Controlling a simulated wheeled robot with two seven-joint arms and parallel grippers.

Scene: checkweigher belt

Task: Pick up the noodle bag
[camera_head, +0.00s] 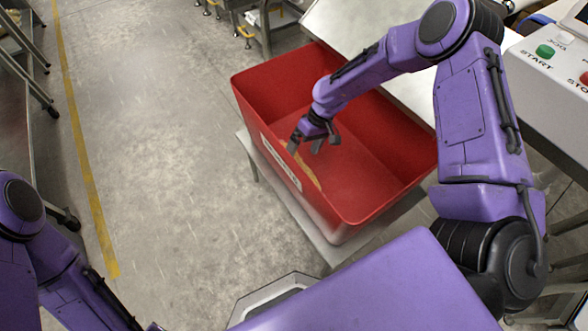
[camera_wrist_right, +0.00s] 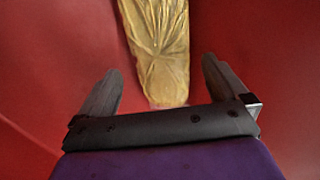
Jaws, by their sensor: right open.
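The noodle bag, a wrinkled yellow packet, lies inside the red bin (camera_head: 262,91). In the head view only a thin strip of the noodle bag (camera_head: 309,175) shows along the bin's near left wall, partly behind my gripper. My right gripper (camera_head: 305,146) reaches down into the bin, open and empty. In the right wrist view the noodle bag (camera_wrist_right: 160,45) lies ahead of the two spread fingers, between their lines, and its far end is cut off by the frame. My left arm shows at the lower left, but its gripper is out of view.
The red bin's high walls surround the right gripper, and the bin stands on a pale table (camera_head: 246,142). A control box with a green start button (camera_head: 545,51) is at the right. A light metal surface (camera_head: 345,22) lies behind the bin.

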